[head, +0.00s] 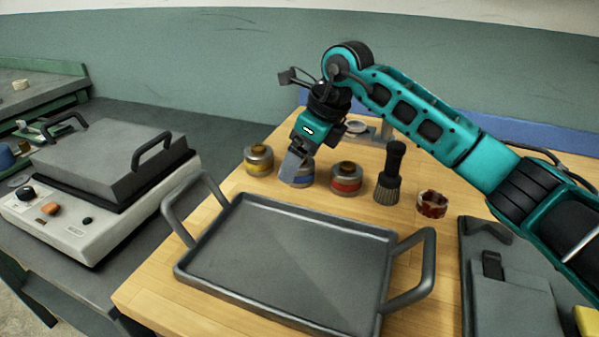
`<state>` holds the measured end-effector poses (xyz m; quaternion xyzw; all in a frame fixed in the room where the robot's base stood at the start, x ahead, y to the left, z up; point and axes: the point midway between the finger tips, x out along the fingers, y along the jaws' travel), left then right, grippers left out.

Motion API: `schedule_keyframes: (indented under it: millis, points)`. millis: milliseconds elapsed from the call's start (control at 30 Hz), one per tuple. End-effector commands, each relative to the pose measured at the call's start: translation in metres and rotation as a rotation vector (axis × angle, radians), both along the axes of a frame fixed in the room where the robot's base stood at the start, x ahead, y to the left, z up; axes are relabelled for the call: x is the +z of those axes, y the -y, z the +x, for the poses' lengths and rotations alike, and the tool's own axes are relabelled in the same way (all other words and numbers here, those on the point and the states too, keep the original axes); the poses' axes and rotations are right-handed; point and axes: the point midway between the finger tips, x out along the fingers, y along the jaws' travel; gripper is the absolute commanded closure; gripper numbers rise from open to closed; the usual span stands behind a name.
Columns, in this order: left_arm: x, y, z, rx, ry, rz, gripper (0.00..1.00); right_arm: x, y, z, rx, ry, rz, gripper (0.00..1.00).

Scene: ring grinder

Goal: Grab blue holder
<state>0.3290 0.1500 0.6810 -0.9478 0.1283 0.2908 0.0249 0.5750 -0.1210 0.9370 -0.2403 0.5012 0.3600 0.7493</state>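The blue holder (305,178) is a small metal pot with a blue band, standing on the wooden table between a yellow-banded holder (259,161) and a red-banded holder (346,179). My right gripper (293,168) reaches down from above with its grey fingers at the blue holder. The fingers and wrist hide most of the holder's left side and top. I cannot tell whether the fingers are closed on it or only beside it. My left gripper is not in view.
A grey tray (234,271) with two raised handles lies in front of the holders. A black brush (389,174) and a glass jar with reddish pieces (432,205) stand to the right. A hot-plate machine (75,228) is at the left.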

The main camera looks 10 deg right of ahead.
Motion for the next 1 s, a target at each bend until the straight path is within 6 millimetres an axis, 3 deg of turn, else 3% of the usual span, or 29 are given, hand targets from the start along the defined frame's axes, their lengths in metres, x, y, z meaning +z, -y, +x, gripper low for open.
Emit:
schedule_keyframes:
  millis: [100, 300, 1000]
  points:
    - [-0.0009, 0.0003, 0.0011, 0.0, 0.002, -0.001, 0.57, -0.0099, -0.0037, 0.0027, 0.001, 0.001, 0.001, 0.08]
    - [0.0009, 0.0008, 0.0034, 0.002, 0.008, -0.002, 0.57, -0.0097, -0.0035, 0.0029, 0.001, 0.002, 0.0, 0.09]
    - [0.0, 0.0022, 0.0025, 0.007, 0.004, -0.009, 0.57, -0.0094, -0.0033, 0.0028, 0.001, 0.002, 0.0, 0.76]
